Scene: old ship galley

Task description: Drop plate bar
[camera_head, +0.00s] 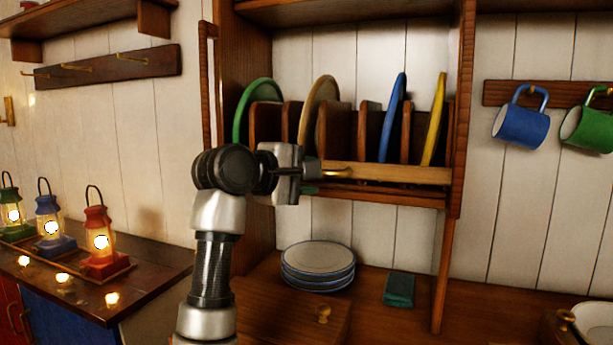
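The plate bar (400,173) is a light wooden rail running level across the front of the plate rack, low in front of the standing plates. A brass handle (337,174) shows near its visible left end. My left gripper (306,172) is at the left part of the rack, close beside the brass handle. It hides the bar's left end, and I cannot tell whether it touches the handle or how far its fingers are apart. Green (258,95), tan (318,98), blue (393,115) and yellow (434,118) plates stand upright between wooden dividers. My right gripper is not in view.
Below the rack, stacked white plates (318,258) and a dark green block (398,289) sit on the wooden counter. Blue (520,128) and green (588,129) mugs hang at right. Lit lanterns (101,240) stand at left. A cabinet post (448,260) borders the rack's right side.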

